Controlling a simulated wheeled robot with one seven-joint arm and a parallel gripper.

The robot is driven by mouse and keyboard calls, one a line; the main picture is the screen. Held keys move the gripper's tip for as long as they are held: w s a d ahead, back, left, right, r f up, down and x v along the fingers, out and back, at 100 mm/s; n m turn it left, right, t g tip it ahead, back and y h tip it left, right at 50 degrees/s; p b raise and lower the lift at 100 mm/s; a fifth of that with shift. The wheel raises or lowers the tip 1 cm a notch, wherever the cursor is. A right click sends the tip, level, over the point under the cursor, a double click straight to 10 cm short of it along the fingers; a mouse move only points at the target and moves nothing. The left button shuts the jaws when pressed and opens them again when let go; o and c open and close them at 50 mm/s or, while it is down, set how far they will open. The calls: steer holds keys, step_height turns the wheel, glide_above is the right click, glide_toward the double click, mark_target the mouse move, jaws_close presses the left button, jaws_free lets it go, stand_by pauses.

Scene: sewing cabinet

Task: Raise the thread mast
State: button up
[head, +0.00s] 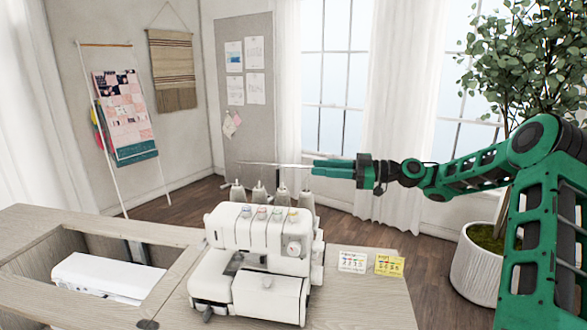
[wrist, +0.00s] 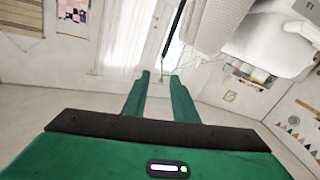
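The white sewing machine (head: 257,240) stands on the cabinet top, with several thread cones (head: 259,192) behind it. The thread mast's thin crossbar (head: 270,164) runs level just above the cones. My gripper (head: 318,168) reaches in from the right at about the crossbar's height, its fingertips near the bar's right end. In the wrist view my gripper (wrist: 160,76) has its two green fingers apart, with clear space between them. A dark thin rod (wrist: 175,35) ends just beyond the fingertips. I cannot tell whether anything touches it. The machine also shows at upper right (wrist: 272,45).
The wooden cabinet top (head: 365,300) has an open recess at left holding a white object (head: 108,278). A potted plant (head: 483,262) stands at right, behind my arm.

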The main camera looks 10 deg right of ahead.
mark_target(296, 166)
steer(key=x, duration=0.8)
steer(key=shift+a, duration=0.15)
steer(key=shift+c, duration=0.4)
jaws_close()
steer(key=shift+w, duration=0.1)
stand_by(0.7)
